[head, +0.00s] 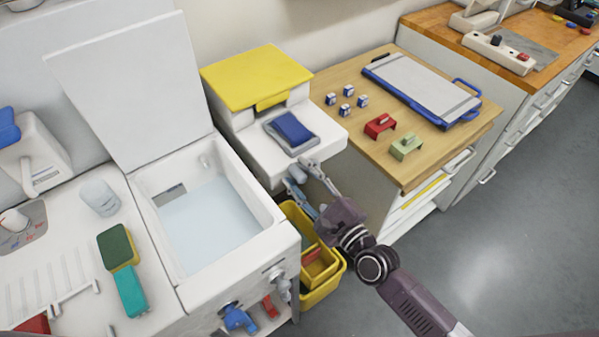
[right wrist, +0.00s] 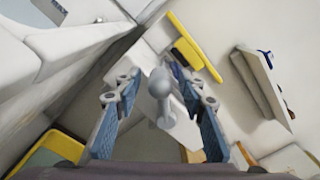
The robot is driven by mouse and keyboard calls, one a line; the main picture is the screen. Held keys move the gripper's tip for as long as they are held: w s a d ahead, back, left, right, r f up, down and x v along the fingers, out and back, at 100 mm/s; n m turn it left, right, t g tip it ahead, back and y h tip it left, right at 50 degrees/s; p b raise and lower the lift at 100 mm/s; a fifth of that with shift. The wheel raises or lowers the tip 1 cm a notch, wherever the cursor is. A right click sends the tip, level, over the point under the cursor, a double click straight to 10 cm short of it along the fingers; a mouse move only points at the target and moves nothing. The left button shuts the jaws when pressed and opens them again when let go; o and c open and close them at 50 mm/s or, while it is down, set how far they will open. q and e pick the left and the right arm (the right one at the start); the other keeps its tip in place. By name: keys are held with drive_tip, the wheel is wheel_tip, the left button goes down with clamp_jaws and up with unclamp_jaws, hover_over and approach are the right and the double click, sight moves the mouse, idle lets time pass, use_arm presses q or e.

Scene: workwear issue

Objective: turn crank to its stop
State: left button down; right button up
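The crank (head: 297,174) shows as a grey knob at the front of the white machine (head: 312,148) with the yellow lid. In the right wrist view the crank's round grey knob and short stem (right wrist: 160,86) are in the middle. My right gripper (head: 304,181) is at the machine's front, with its fingers open on either side of the knob. In the right wrist view there is a visible gap between the knob and each finger of the gripper (right wrist: 163,101). The rest of the crank is mostly hidden. My left gripper is not in view.
A yellow bin (head: 331,280) stands on the floor below my right gripper. A white basin with a raised lid (head: 120,80) is left of the machine. A wooden-topped cabinet (head: 440,150) with small blocks is to the right. The floor at the right is clear.

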drive_tip(key=shift+w+a, duration=0.1)
drive_tip(key=shift+w, duration=0.05)
drive_tip(key=shift+c, duration=0.4)
clamp_jaws()
drive_tip(key=shift+w, duration=0.1)
